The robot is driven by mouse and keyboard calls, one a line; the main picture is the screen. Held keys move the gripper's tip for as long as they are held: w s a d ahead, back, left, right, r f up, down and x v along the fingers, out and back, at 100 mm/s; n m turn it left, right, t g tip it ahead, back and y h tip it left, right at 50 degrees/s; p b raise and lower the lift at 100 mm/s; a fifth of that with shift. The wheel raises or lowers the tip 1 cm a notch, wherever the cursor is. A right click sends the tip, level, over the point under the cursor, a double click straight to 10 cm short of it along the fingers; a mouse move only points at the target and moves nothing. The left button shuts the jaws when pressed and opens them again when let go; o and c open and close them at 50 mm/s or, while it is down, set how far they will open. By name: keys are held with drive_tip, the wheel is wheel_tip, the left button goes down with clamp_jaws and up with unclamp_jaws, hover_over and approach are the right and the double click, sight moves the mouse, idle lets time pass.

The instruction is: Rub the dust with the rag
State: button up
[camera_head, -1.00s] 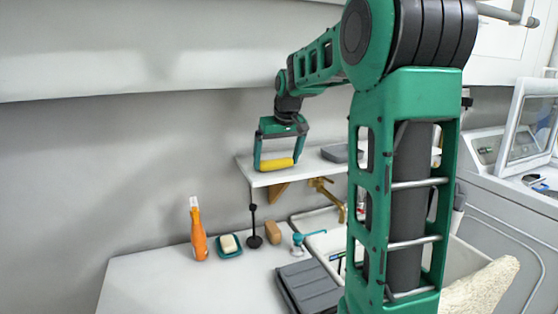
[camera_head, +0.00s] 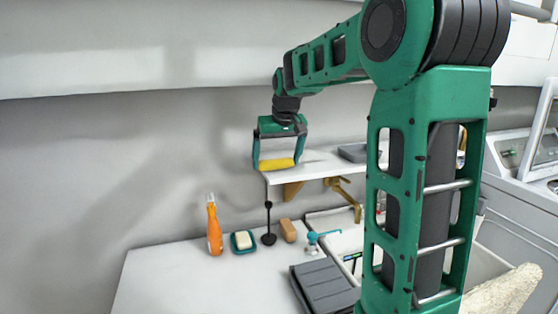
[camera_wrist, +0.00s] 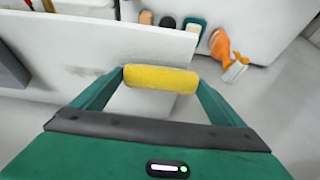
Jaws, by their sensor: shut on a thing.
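My gripper (camera_head: 277,162) is shut on a yellow rolled cloth, which looks like the rag (camera_wrist: 160,78). The rag spans between the two green fingers and also shows in the head view (camera_head: 277,164). My gripper points down at the left end of the white wall shelf (camera_head: 322,163). In the wrist view the shelf (camera_wrist: 60,40) lies left of and behind the rag, and its end edge passes close to the rag. I cannot tell whether the rag touches the shelf.
A grey box (camera_head: 356,152) lies on the shelf. Below, the counter holds an orange spray bottle (camera_head: 214,230), a soap dish (camera_head: 243,241), a black stand (camera_head: 268,236) and a brown block (camera_head: 288,230). A brass tap (camera_head: 343,190) stands by the sink. The wall left is bare.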

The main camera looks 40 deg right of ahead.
drive_tip(key=shift+w+d, duration=0.25)
drive_tip(key=shift+w, duration=0.6)
drive_tip(key=shift+s+d+f, duration=0.1)
drive_tip(key=shift+s+d, duration=0.2)
drive_tip(key=shift+d, duration=0.65)
drive_tip(key=shift+s+d, duration=0.3)
drive_tip(key=shift+d, duration=0.65)
drive_tip(key=shift+s+d+r, duration=0.1)
drive_tip(key=shift+s+d, duration=0.2)
drive_tip(key=shift+d, duration=0.8)
drive_tip(key=shift+s+d+r, duration=0.1)
drive_tip(key=shift+s+d, duration=0.2)
drive_tip(key=shift+d, duration=0.8)
drive_tip(key=shift+s+d, duration=0.3)
drive_tip(key=shift+d, duration=0.8)
drive_tip(key=shift+s+d+f, duration=0.1)
drive_tip(key=shift+s+d, duration=0.25)
drive_tip(key=shift+d, duration=0.8)
drive_tip(key=shift+s+d+r, duration=0.1)
drive_tip(key=shift+s+d, duration=0.2)
drive_tip(key=shift+d, duration=0.85)
drive_tip(key=shift+s+d+f, duration=0.1)
drive_tip(key=shift+s+d, duration=0.25)
drive_tip(key=shift+d, duration=0.8)
